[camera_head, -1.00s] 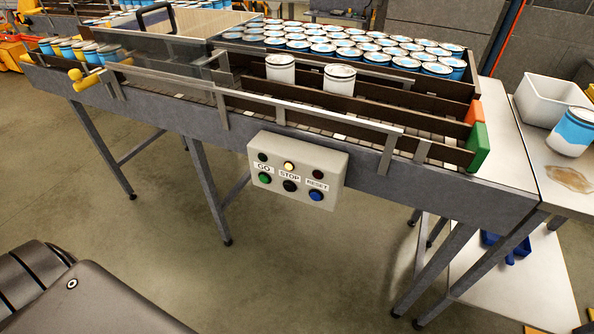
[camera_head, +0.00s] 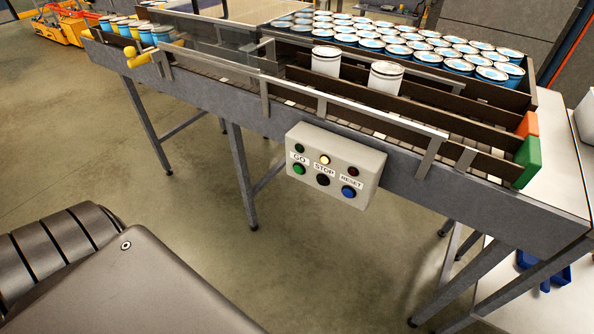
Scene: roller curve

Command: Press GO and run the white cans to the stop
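Two white cans stand upright on the conveyor (camera_head: 232,121), between its side rails. One white can (camera_head: 326,61) is to the left and the other white can (camera_head: 386,78) is to the right, a small gap apart. A control box (camera_head: 366,160) hangs on the conveyor's front side. It carries a green GO button (camera_head: 298,169), a black STOP button (camera_head: 323,180) and a blue RESET button (camera_head: 348,191). The lamp above STOP (camera_head: 324,160) is lit yellowish; the other two lamps look dark. Neither of my grippers shows.
Many blue-and-white cans (camera_head: 412,45) fill a tray behind the white cans. A green block (camera_head: 528,161) and an orange block (camera_head: 528,124) cap the rails' right end. A yellow handle (camera_head: 138,58) sticks out front left. The floor before the conveyor is clear.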

